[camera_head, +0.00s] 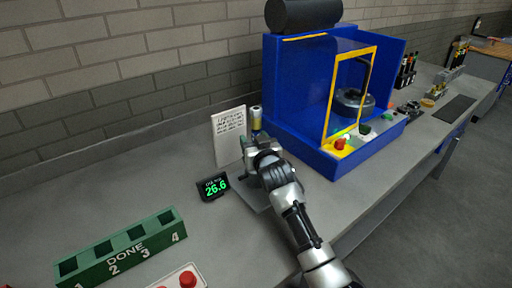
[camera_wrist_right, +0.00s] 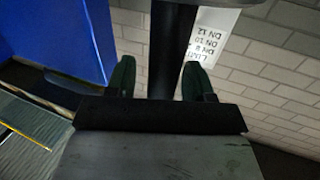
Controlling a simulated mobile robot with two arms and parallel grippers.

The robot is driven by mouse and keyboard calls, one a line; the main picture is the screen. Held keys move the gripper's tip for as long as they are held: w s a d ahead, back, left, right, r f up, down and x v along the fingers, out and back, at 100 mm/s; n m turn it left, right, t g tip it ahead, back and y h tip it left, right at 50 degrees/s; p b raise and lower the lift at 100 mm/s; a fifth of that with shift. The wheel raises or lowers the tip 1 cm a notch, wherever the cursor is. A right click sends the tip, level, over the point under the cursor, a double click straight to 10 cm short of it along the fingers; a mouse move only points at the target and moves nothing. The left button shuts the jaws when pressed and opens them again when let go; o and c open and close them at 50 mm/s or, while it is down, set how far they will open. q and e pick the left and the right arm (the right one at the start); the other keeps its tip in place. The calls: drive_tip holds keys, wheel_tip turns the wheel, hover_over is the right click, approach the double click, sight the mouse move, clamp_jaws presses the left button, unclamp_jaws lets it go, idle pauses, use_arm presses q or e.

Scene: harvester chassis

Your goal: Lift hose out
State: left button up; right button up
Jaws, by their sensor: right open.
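My right gripper (camera_head: 262,152) is over the bench, left of the blue machine and in front of a white card. In the right wrist view its two dark fingers (camera_wrist_right: 158,82) stand apart, open. A dark upright bar, which looks like the hose (camera_wrist_right: 172,40), runs down between them; I cannot tell whether either finger touches it. Its lower part is hidden by the gripper. In the head view I cannot make out the hose; a yellow and silver cylinder (camera_head: 256,117) shows just behind the gripper. My left gripper is not in view.
The blue machine (camera_head: 290,90) with a yellow-framed guard stands close on the right. The white card (camera_head: 229,134) and a small display (camera_head: 213,186) reading 26.6 are left of the gripper. A green "DONE" rack (camera_head: 120,252) is at the front left.

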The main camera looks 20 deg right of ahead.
clamp_jaws()
drive_tip(key=shift+r, duration=0.1)
